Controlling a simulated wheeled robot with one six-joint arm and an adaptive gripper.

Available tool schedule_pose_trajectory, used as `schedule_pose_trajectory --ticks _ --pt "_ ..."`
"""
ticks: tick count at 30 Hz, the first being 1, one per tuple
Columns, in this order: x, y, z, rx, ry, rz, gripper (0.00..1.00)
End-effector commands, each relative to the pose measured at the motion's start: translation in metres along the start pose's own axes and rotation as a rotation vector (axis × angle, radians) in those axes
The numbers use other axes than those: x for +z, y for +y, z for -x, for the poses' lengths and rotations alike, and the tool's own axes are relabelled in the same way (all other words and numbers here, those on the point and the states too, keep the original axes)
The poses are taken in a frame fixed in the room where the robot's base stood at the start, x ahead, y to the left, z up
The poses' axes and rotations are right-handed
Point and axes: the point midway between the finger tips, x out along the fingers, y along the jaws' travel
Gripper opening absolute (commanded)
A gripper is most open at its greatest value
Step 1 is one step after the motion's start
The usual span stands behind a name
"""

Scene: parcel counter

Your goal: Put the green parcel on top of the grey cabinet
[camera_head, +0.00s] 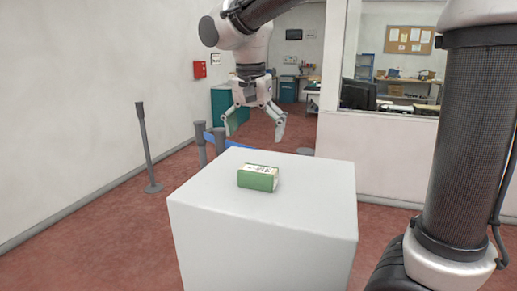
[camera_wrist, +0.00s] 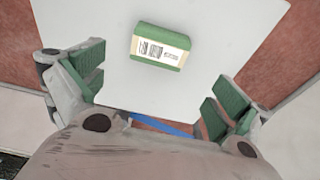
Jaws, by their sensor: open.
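The green parcel (camera_head: 258,178) has a white label on it and lies on top of the grey cabinet (camera_head: 262,240), a pale box-like block with a flat top. In the wrist view the parcel (camera_wrist: 160,46) shows beyond the fingers on the pale cabinet top (camera_wrist: 215,40). My gripper (camera_head: 254,130) is open and empty, above and behind the parcel in the head view, not touching it. Its two green-padded fingers (camera_wrist: 150,95) stand wide apart in the wrist view. The parcel is in full view in both pictures.
Grey posts (camera_head: 147,150) with a blue belt (camera_head: 238,142) stand behind the cabinet. A teal cabinet (camera_head: 222,103) stands farther back by the wall. A windowed partition (camera_head: 375,150) is at right. Red floor is open at left.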

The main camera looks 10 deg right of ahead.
Motion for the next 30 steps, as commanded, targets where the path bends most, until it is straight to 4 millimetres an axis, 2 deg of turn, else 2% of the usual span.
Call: schedule_pose_trajectory --ticks 5,8,11,14,15,18,21,25,30 --pt "0.000 0.000 0.006 -0.001 0.000 0.000 1.00" --pt "-0.003 0.011 0.007 -0.008 0.000 0.012 1.00" --pt "-0.009 0.049 0.009 -0.036 0.005 0.065 1.00" --pt "-0.010 0.110 0.006 -0.081 0.023 0.160 1.00" --pt "-0.007 0.137 0.004 -0.100 0.039 0.205 1.00" --pt "0.007 0.195 -0.008 -0.135 0.085 0.318 1.00" --pt "0.025 0.238 -0.021 -0.154 0.139 0.419 1.00" --pt "0.045 0.270 -0.038 -0.158 0.192 0.514 1.00" --pt "0.054 0.283 -0.046 -0.155 0.219 0.563 1.00"
